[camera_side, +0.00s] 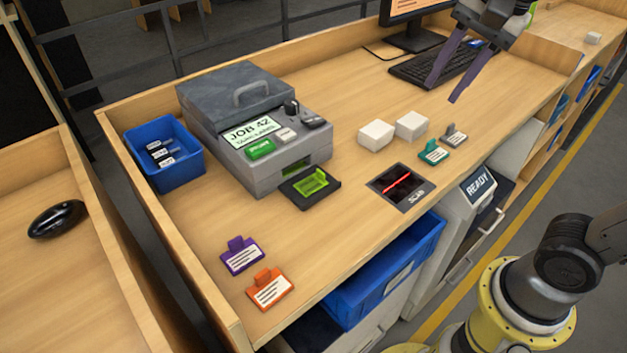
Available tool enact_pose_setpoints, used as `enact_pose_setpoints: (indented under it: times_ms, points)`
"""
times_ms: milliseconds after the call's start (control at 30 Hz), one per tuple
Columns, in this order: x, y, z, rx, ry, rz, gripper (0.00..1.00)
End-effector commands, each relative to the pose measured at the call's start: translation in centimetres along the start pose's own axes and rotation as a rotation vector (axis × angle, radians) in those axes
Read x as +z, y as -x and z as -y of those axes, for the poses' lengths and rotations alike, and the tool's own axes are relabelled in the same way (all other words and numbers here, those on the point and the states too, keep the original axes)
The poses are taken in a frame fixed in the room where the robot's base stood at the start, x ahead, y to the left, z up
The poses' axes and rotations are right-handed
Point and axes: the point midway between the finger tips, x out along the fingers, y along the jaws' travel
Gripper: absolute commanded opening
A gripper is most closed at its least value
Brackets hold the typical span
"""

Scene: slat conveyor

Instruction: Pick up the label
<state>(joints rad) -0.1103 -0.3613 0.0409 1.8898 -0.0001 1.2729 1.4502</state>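Several label tags lie on the wooden bench. A purple label (242,256) and an orange label (269,289) lie near the front left corner. A teal label (433,152) and a grey label (455,136) lie right of the white blocks. A bright green piece (314,183) sits in the black tray at the front of the grey machine; I cannot tell if it is a label. My gripper (442,91) is at the upper right, above the bench by the keyboard. Its two dark fingers are apart with nothing between them.
The grey label machine (270,174) has a lidded top and a "JOB 42" panel. Two white blocks (376,135) (411,125) stand near the scan window (387,198). A blue bin (180,174) with tags is at left. A keyboard (432,68) and monitor are behind. The front-middle bench is clear.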

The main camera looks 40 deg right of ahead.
Motion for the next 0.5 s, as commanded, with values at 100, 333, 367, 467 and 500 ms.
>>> enact_pose_setpoints:
  times_ms: [100, 333, 367, 467, 500]
  points:
    - [1.2, -0.9, 4.8, 0.078, -0.179, 0.015, 0.35]
    - [4.7, -5.1, 11.8, 0.206, -0.32, 0.007, 0.35]
    - [5.2, -5.8, 12.4, 0.217, -0.312, 0.007, 0.35]
    - [6.6, -8.0, 13.7, 0.252, -0.277, 0.005, 0.35]
    - [7.1, -8.8, 13.9, 0.267, -0.267, 0.004, 0.35]
